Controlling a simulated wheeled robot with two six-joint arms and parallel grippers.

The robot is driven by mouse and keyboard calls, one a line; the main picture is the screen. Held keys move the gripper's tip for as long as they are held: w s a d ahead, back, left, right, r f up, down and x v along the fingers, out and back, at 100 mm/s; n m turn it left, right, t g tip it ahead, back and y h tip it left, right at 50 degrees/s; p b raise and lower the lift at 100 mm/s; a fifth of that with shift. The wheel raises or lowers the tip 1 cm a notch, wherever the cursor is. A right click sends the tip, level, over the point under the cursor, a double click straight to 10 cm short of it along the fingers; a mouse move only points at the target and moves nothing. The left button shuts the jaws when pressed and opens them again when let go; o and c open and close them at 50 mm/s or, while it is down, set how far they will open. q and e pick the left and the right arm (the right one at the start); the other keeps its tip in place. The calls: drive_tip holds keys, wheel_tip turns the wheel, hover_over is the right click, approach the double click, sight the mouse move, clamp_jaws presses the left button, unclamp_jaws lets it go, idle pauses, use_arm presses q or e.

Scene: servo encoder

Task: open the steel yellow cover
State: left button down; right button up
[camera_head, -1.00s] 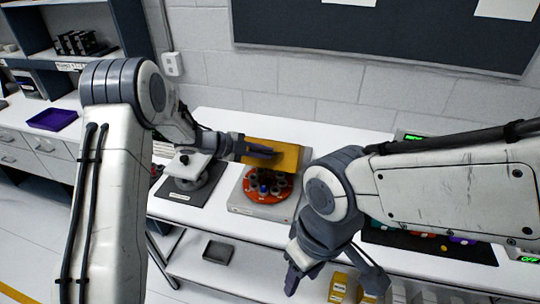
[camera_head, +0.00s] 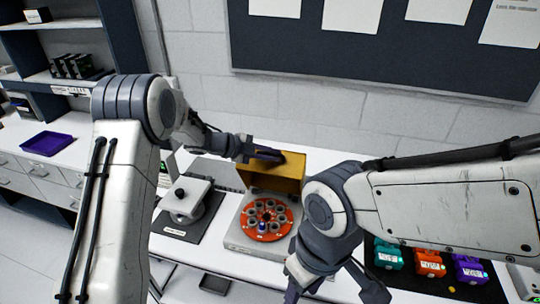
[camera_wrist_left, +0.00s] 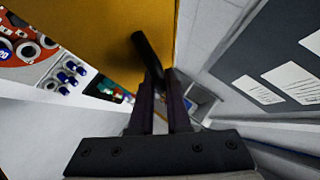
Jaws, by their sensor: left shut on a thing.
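The yellow cover (camera_head: 285,177) stands raised, nearly upright, at the back of a grey device (camera_head: 247,238). Under it an orange-red disc (camera_head: 264,219) with several round holders is uncovered. My left gripper (camera_head: 264,155) is at the cover's upper part. In the left wrist view its fingers (camera_wrist_left: 162,88) are closed on a dark handle (camera_wrist_left: 147,52) on the yellow cover (camera_wrist_left: 105,30). My right gripper (camera_head: 332,290) is at the front, right of the device, with fingers apart and nothing seen between them.
A grey-white instrument (camera_head: 186,199) on a dark mat stands left of the device. Teal (camera_head: 387,255), orange (camera_head: 425,260) and purple (camera_head: 468,269) boxes sit on a dark mat at right. A wall with a dark board (camera_head: 400,50) is behind.

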use_arm(q)
drive_tip(key=shift+w+a, duration=0.1)
drive_tip(key=c, duration=0.9)
unclamp_jaws()
drive_tip(key=b+v, duration=0.3)
drive_tip(key=v, duration=0.7)
drive_tip(key=shift+a+r+b, duration=0.1)
drive_tip(key=shift+a+b, duration=0.05)
drive_tip(key=shift+b, duration=0.15)
